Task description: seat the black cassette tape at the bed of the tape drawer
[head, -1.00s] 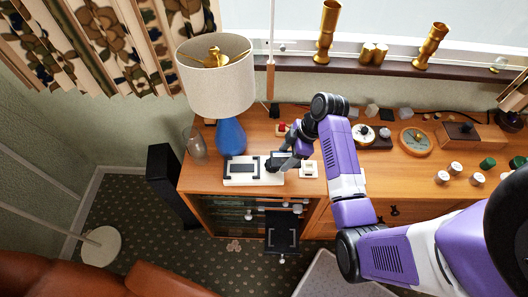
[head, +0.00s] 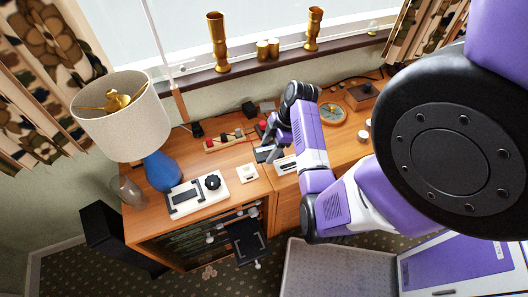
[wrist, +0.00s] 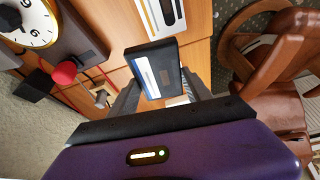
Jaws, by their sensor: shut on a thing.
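My gripper (wrist: 160,92) is shut on the black cassette tape (wrist: 167,72), which has a white label and sits between the two fingers in the wrist view. In the head view my gripper (head: 268,150) is above the wooden cabinet top, right of a small white box; the cassette is small and dark there. A black tray (head: 247,243), which looks like the tape drawer, sticks out from the cabinet front, below and left of my gripper. It looks empty, but the bed's detail is too small to tell.
A white device with a black knob (head: 192,196) and a blue-based lamp (head: 160,170) stand left. A white slotted box (head: 285,163) is beside my gripper. A round clock (head: 332,114) and a board with a red knob (wrist: 64,72) are nearby. Floor (head: 205,281) shows before the cabinet.

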